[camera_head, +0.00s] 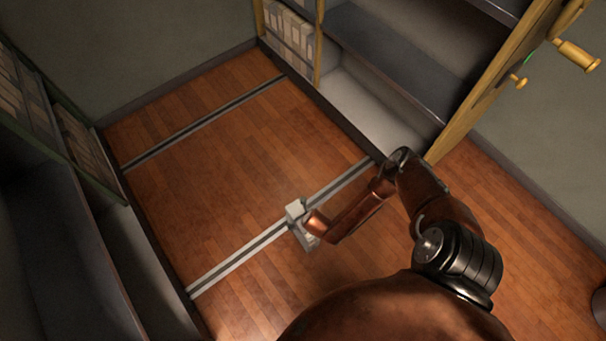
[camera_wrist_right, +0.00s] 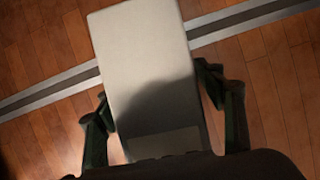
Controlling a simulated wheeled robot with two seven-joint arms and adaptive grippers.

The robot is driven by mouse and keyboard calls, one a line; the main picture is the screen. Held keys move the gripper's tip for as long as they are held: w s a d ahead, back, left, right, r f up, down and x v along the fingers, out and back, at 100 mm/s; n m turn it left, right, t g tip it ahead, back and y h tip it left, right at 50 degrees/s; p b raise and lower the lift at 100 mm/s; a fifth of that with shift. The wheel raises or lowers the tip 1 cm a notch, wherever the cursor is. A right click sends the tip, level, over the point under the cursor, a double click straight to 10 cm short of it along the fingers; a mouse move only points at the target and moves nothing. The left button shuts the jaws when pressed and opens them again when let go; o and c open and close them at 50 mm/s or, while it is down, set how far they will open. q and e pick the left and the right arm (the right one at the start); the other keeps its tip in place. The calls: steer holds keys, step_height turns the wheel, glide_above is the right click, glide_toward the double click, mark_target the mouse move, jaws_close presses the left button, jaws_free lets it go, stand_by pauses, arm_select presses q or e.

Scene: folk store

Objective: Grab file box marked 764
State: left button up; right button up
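A pale grey file box (camera_wrist_right: 145,50) fills the middle of the right wrist view, between the two dark fingers of my right gripper (camera_wrist_right: 158,88). The fingers lie against its two sides, and the gripper looks shut on it. A shadow covers the box's lower part, and I can read no number on it. In the head view the box (camera_head: 295,209) shows small at the end of my right arm, over the wooden floor near a metal rail. The arm's end partly hides it there. My left gripper is not in view.
A shelf unit (camera_head: 385,48) with file boxes (camera_head: 288,28) and yellow handles (camera_head: 577,55) stands at the back right. Another shelf unit (camera_head: 62,255) with boxes lines the left. Floor rails (camera_head: 205,121) cross the open wooden floor (camera_head: 215,170) between them.

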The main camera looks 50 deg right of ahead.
jaws_close()
stand_by(0.6)
